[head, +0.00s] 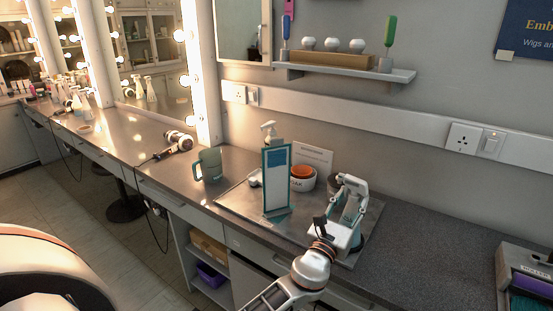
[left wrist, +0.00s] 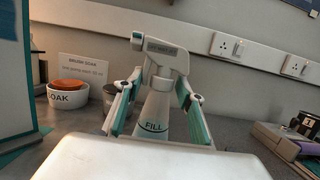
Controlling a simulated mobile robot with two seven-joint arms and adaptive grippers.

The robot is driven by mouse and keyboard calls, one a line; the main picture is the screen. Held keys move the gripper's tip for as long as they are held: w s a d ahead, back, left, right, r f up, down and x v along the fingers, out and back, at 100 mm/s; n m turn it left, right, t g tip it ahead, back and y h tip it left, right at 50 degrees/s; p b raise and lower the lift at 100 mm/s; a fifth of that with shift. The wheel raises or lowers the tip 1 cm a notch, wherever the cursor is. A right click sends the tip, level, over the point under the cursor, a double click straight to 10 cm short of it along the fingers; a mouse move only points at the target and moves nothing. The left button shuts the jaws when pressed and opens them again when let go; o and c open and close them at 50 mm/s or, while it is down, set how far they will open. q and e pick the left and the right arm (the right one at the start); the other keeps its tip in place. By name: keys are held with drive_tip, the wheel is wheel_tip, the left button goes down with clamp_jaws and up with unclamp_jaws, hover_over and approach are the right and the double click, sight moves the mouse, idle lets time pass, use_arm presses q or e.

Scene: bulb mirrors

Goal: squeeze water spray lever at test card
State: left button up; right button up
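The test card (head: 276,182) stands upright in a teal frame on the counter mat, left of my left gripper. Its edge shows at the far left of the left wrist view (left wrist: 12,85). The water spray, a pale bottle marked FILL (left wrist: 154,108) with a white trigger head (left wrist: 160,52), stands upright ahead of my left gripper (left wrist: 160,82). The two teal-padded fingers are spread, one on each side of the bottle, with gaps showing. In the head view my left gripper (head: 350,208) largely hides the bottle. The lever is not clearly visible. My right gripper is not in view.
A green mug (head: 208,165) and hair dryer (head: 174,145) are left. The counter to the right (head: 430,240) is clear up to a roller box (head: 528,280).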

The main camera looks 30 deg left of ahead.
use_arm(q)
drive_tip(key=shift+o, duration=0.8)
drive_tip(key=shift+a, duration=0.15)
drive_tip(key=shift+o, duration=1.3)
drive_tip(key=shift+a, duration=0.15)
drive_tip(key=shift+s, duration=0.1)
drive_tip(key=v, duration=0.7)
